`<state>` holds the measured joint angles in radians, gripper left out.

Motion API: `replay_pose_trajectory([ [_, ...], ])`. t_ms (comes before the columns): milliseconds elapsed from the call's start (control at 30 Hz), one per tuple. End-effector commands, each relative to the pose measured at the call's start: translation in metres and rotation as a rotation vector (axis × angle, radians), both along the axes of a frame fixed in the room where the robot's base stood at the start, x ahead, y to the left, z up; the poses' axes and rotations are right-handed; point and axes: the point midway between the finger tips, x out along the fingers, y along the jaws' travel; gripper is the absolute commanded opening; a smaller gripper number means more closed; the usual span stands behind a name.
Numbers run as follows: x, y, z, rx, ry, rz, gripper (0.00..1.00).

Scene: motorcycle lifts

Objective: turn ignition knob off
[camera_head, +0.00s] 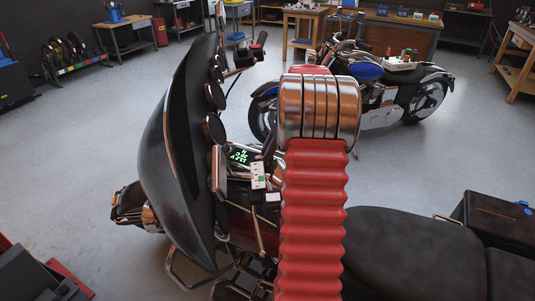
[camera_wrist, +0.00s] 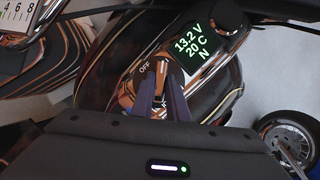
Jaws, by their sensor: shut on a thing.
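The ignition knob (camera_wrist: 159,88) shows in the wrist view, small and copper-toned, beside a white OFF label (camera_wrist: 144,68). My gripper (camera_wrist: 160,86) has its two dark fingers on either side of the knob and is shut on it. The fingers hide much of the knob, so its exact angle is hard to tell. A lit display (camera_wrist: 193,45) right of the knob reads 13.2 V, 20 C and N. The display also shows in the head view (camera_head: 238,155), on the near motorcycle. My gripper cannot be made out clearly in the head view.
The near motorcycle has a large dark windscreen (camera_head: 175,150) at left and a black seat (camera_head: 410,250) at right. A red ribbed sleeve hides the middle of the head view. A blue motorcycle (camera_head: 365,71) stands behind. Open grey floor (camera_head: 90,130) lies left.

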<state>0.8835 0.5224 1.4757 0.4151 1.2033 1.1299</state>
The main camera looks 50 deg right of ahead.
Motion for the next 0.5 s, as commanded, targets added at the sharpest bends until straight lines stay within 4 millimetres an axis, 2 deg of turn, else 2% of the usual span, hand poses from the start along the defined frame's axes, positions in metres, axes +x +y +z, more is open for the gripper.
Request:
replay_pose_trajectory([
  [33, 0.0061, -0.0019, 0.0052, -0.01, -0.012, 0.028, 0.0],
  [500, 0.0111, -0.0009, 0.0045, -0.021, 0.03, 0.446, 0.0],
])
